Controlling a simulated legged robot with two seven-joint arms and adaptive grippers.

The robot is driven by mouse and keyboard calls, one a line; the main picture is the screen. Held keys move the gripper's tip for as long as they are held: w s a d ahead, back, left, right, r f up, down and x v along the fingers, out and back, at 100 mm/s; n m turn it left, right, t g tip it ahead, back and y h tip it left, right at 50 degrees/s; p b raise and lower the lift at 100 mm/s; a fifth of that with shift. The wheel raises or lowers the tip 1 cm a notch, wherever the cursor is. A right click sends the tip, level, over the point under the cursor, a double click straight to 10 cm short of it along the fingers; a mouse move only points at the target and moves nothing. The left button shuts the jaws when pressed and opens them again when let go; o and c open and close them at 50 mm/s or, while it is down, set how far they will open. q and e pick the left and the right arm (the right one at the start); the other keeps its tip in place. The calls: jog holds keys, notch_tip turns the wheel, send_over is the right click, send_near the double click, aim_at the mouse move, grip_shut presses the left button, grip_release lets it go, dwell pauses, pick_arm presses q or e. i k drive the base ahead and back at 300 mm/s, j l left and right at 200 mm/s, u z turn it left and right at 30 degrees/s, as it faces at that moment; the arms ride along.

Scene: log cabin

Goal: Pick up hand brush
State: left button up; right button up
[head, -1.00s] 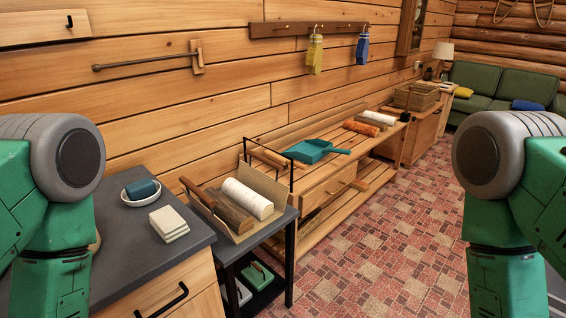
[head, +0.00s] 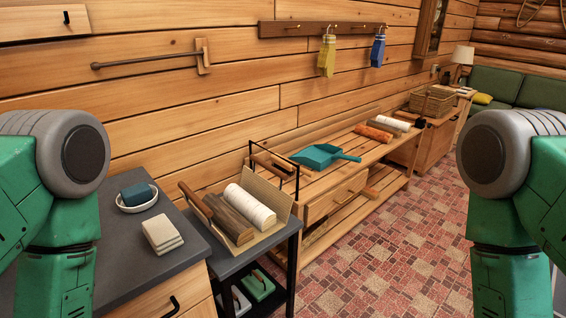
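I cannot make out a hand brush for certain. A teal dustpan (head: 321,156) lies on the long wooden bench (head: 345,175) along the wall, its handle pointing right. A slim brown wooden piece (head: 272,168) lies left of it, partly behind a black wire frame, and I cannot tell what it is. On the small dark side table (head: 229,262) in front is a tray with a white roll (head: 249,206), a brown wooden block (head: 228,217) and a brown handle-like bar (head: 196,203). My green arms show at both sides, but neither gripper is in view.
A dark-topped counter (head: 180,257) at left holds a soap dish (head: 137,202) with a blue block, and stacked pale blocks (head: 162,234). Rolls (head: 374,133) and a basket (head: 432,100) stand farther along. The patterned floor (head: 400,250) at right is clear.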

aim_at(284, 165)
jog(key=i+l+u, duration=0.1)
jog(key=i+l, duration=0.2)
jog(key=i+l+u, duration=0.1)
jog(key=i+l, duration=0.2)
jog(key=i+l+u, duration=0.15)
jog(key=l, duration=0.35)
jog(key=i+l+u, duration=0.1)
jog(key=i+l, duration=0.3)
jog(key=i+l+u, duration=0.1)
jog(key=l, duration=0.35)
jog(key=i, duration=0.1)
